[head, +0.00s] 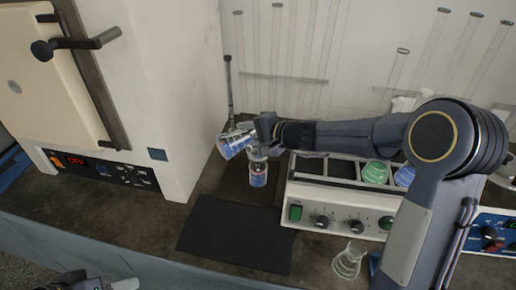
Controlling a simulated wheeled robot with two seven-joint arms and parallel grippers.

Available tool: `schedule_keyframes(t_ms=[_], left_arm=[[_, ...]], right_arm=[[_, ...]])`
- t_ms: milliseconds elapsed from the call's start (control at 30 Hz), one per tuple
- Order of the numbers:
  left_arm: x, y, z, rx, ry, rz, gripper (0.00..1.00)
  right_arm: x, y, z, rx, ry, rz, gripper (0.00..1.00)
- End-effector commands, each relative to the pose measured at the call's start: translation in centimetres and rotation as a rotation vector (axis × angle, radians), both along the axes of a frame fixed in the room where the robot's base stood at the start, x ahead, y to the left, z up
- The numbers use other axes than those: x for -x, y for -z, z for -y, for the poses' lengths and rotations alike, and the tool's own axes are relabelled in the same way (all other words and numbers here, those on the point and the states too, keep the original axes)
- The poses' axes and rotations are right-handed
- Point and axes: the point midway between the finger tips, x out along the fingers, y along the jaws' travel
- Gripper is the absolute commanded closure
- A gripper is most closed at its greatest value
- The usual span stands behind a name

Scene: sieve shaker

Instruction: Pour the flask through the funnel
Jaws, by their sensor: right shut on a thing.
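My right gripper (251,133) is shut on a flask (233,143) with blue contents. The flask is tilted, its wide blue end to the lower left, beside the tall white cabinet. Just below the gripper stands an upright clear bottle (258,174) with a blue and reddish band. A pale rim shows at its top, right under the gripper; I cannot tell whether this is the funnel. The flask's mouth is hidden by the gripper, and no flow can be made out. Part of my left arm shows at the bottom left edge; its fingers cannot be made out.
A control box (340,205) with green (374,172) and blue (404,177) vessels stands right of the bottle. A black mat (237,234) lies in front. Clear glassware (348,263) stands near the bench's front edge. A white oven (50,90) is left; glass tubes line the back wall.

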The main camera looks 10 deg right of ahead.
Motion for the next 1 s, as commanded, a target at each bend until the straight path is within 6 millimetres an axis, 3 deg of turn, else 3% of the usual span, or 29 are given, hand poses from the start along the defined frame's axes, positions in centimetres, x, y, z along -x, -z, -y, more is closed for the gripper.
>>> schedule_keyframes(t_ms=[1000], left_arm=[[0.00, 0.23, 0.00, 0.000, 0.000, 0.000, 0.55]], right_arm=[[-0.03, -0.16, 0.03, -0.041, 0.000, -0.016, 1.00]])
